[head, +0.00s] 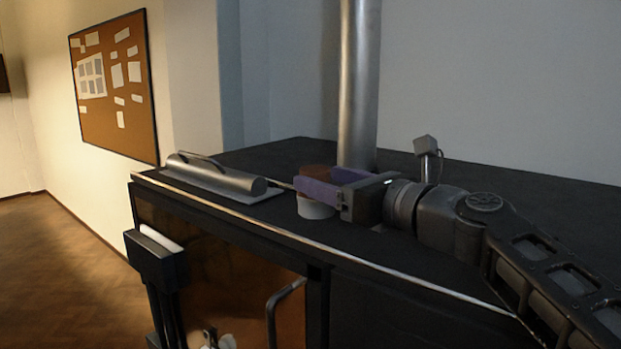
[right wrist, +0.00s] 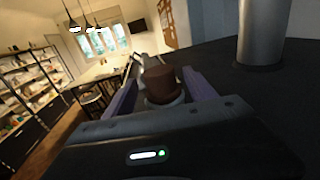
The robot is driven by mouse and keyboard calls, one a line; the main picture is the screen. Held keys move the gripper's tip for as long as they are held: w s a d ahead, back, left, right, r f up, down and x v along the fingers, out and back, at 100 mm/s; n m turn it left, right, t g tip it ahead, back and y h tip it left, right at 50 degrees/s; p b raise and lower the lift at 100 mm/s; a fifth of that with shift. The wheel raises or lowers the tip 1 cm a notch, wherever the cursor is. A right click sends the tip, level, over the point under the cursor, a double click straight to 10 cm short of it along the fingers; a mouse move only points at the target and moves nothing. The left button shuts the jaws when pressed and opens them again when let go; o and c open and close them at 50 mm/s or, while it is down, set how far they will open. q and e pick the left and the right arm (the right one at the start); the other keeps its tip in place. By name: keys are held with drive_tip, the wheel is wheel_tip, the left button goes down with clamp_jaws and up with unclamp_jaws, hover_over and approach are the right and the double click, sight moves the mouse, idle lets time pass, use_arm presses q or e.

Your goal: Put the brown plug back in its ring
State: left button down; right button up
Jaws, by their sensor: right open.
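The brown plug (head: 317,171) shows above the white ring (head: 315,209) on the dark top in the head view. My right gripper (head: 314,182) reaches in from the right, with its purple fingers open on either side of the plug. In the right wrist view the plug (right wrist: 161,84) stands between the two fingers, with a pale rim around its lower part. The near finger hides where plug and ring meet in the head view, so I cannot tell how well the plug is seated. My left gripper does not show.
A grey metal cylinder with a handle (head: 215,178) lies left of the ring, near the front edge. A metal pipe (head: 358,85) rises just behind my right gripper. The dark top (head: 500,190) is mostly bare at the back right.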

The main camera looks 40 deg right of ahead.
drive_tip(key=s, duration=0.4)
drive_tip(key=s+d, duration=0.1)
drive_tip(key=s, duration=0.1)
drive_tip(key=shift+s+b, duration=0.35)
drive_tip(key=shift+s, duration=0.05)
idle(0.4)
